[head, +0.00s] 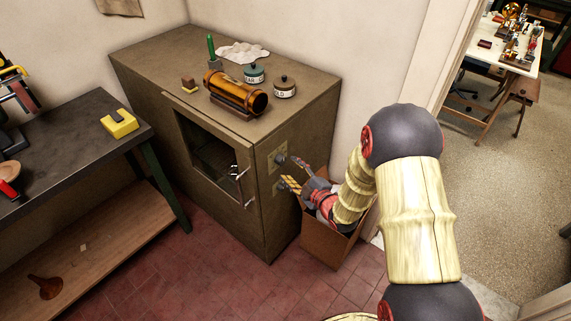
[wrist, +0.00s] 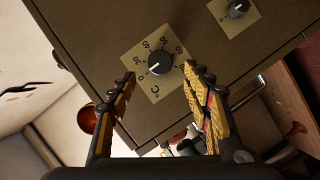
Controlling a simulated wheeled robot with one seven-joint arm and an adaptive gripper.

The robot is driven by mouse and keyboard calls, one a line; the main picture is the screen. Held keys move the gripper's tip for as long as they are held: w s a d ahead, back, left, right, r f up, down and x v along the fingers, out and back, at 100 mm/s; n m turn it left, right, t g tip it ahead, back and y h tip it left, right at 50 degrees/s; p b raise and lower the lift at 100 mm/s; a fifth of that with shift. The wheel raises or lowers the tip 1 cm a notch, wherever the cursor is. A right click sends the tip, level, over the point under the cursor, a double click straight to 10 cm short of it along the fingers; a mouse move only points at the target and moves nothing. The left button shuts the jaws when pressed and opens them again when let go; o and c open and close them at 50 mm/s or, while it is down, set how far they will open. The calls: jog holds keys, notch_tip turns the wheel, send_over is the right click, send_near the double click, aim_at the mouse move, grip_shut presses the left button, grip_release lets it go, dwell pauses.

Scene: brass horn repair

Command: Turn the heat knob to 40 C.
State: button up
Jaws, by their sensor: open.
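The heat knob (wrist: 159,64) is black and round with a white mark, on a pale square dial plate (wrist: 172,83) marked from 0 upward and °C. Whether the fingers touch the panel is unclear. In the head view my gripper (head: 292,174) is at the cabinet's right face, by the dials, partly covering them.
A second knob (wrist: 238,9) sits on its own plate at the upper right of the wrist view. The olive cabinet (head: 140,72) carries a brass cylinder (head: 233,92) and jars on top. A brown bin (head: 325,250) stands below my arm. A door handle (head: 242,186) juts from the cabinet front.

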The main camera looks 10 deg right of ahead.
aim_at(283, 162)
jog(key=b+x, duration=0.1)
jog(key=x, duration=0.4)
jog(key=shift+w+a+f, duration=0.1)
jog(key=shift+w, duration=0.2)
jog(key=shift+c, duration=1.4)
jog(key=c, duration=0.7)
jog(key=shift+c, duration=0.8)
